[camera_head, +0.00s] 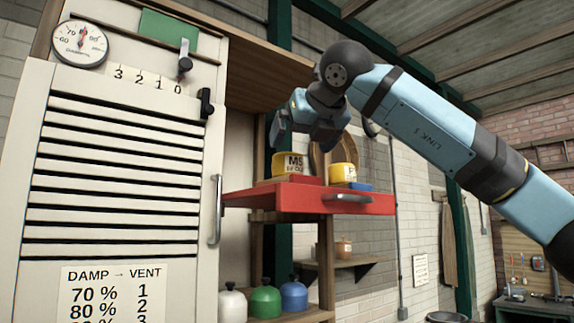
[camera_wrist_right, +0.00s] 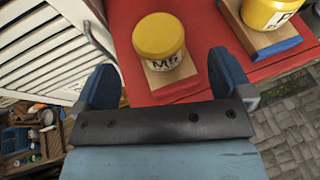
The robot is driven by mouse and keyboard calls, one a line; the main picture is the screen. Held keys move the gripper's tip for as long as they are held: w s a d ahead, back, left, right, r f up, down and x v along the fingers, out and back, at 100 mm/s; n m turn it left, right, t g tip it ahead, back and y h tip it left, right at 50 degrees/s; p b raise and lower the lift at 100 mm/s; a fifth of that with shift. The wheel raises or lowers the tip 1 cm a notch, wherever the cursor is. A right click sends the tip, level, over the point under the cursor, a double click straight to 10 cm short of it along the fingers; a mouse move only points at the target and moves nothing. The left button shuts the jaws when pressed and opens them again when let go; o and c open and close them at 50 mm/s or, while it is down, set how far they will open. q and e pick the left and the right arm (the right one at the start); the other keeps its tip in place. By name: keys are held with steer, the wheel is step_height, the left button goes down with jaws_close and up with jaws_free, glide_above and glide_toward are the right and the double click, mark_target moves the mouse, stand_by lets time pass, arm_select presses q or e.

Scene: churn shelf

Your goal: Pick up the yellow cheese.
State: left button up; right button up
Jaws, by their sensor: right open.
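Two yellow, round, cheese-like pieces sit on a red shelf (camera_head: 365,206). The left one, the yellow piece marked "M5" (camera_head: 287,166), stands upright on a small wooden block; it also shows in the wrist view (camera_wrist_right: 159,40). The other, the yellow piece marked "P" (camera_head: 343,174), stands to its right on a blue-edged wooden block and is cut off in the wrist view (camera_wrist_right: 268,12). My right gripper (camera_head: 302,138) is open and empty, above the "M5" piece. In the wrist view its fingers (camera_wrist_right: 163,82) are either side of that piece's near side, apart from it. My left gripper is out of view.
A white slatted cabinet (camera_head: 120,175) with a dial stands close on the left of the shelf. White, green (camera_head: 265,300) and blue bottles stand below. A wooden board (camera_head: 250,65) spans above, near my gripper. Open room lies right of the shelf.

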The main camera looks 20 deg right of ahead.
mark_target(292, 153)
steer(key=shift+x, duration=0.95)
steer(key=shift+w+f+p, duration=0.1)
steer(key=shift+w+p, duration=0.35)
steer(key=shift+w, duration=0.1)
steer(key=p+x, duration=0.1)
steer(key=x, duration=0.3)
steer(key=shift+w+a+f, duration=0.1)
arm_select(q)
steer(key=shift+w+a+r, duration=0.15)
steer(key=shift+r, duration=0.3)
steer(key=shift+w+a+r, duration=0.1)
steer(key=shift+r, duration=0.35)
arm_select(e)
steer(key=shift+s, duration=0.2)
steer(key=shift+c, duration=0.8)
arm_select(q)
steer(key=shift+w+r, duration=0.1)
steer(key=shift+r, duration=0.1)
arm_select(e)
steer(key=c, duration=0.9)
